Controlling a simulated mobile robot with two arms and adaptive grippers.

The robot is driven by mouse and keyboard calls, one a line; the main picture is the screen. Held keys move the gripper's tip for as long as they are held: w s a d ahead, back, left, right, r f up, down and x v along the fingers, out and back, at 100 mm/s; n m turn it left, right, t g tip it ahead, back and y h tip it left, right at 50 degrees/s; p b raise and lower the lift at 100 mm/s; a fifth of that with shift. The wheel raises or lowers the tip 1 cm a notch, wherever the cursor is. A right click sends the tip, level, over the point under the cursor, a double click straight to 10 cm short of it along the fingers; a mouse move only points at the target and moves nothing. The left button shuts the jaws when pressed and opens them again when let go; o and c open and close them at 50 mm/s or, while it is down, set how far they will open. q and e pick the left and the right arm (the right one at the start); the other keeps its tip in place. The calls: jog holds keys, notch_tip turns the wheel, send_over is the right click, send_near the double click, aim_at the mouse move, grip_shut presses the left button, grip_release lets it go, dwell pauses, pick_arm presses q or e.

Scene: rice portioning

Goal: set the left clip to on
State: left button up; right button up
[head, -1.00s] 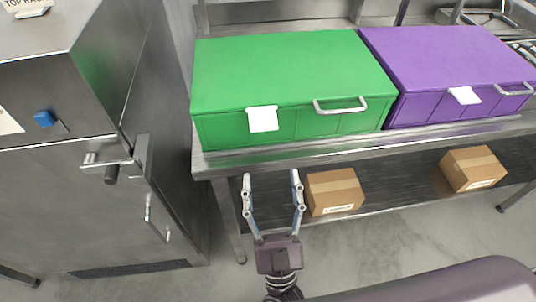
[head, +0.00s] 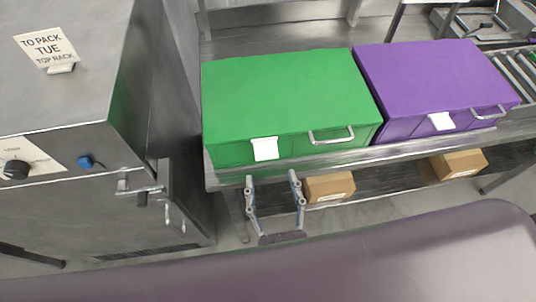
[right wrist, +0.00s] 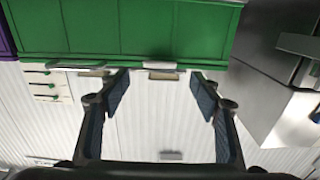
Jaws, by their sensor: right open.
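A green box (head: 285,92) stands on the metal table, with a white clip (head: 265,149) hanging on its front face, left of a metal handle (head: 331,135). A purple box (head: 430,80) to its right bears a similar white clip (head: 441,121). My right gripper (head: 271,178) is open and empty in front of the green box, just below its clip in the picture. In the right wrist view the open fingers (right wrist: 159,85) point toward the green box (right wrist: 120,28), with a pale clip (right wrist: 163,75) between them. I cannot tell any contact. My left gripper is not visible.
A steel cabinet (head: 60,110) with a handle, blue knob (head: 85,162) and sign (head: 48,48) stands close on the left. Cardboard boxes (head: 330,187) (head: 460,164) lie on the shelf under the table edge (head: 400,152). Rollers (head: 505,65) are at right.

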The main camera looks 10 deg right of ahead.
aim_at(267, 154)
jog(key=w+p, duration=0.1)
jog(key=w, duration=0.4)
jog(key=shift+w, duration=0.25)
